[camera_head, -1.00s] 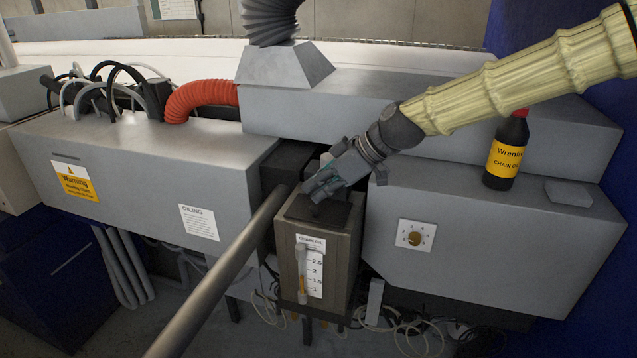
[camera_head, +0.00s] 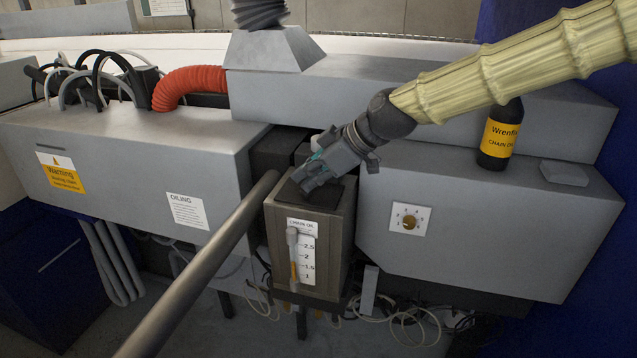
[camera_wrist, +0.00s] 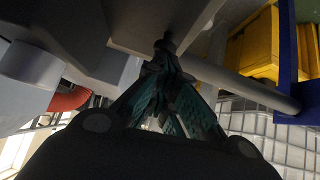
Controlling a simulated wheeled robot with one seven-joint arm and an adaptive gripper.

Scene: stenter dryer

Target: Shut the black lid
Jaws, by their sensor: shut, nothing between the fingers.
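The black lid (camera_head: 325,196) lies flat across the top of the grey chain oil tank (camera_head: 328,240), which has a level gauge on its front. The lid looks down on the tank, though part of it is hidden under my gripper. My gripper (camera_head: 303,185) is shut and empty, its fingertips at the left side of the lid, touching or just above it; I cannot tell which. In the wrist view my gripper (camera_wrist: 163,45) has its teal-padded fingers together at the tips, close to a dark surface.
A long grey pipe (camera_head: 200,270) runs diagonally just left of the tank. Grey housings stand on both sides, the left one (camera_head: 120,155) with an orange hose (camera_head: 190,82) above it. A black chain oil bottle (camera_head: 499,137) stands on the right housing. Loose cables lie below.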

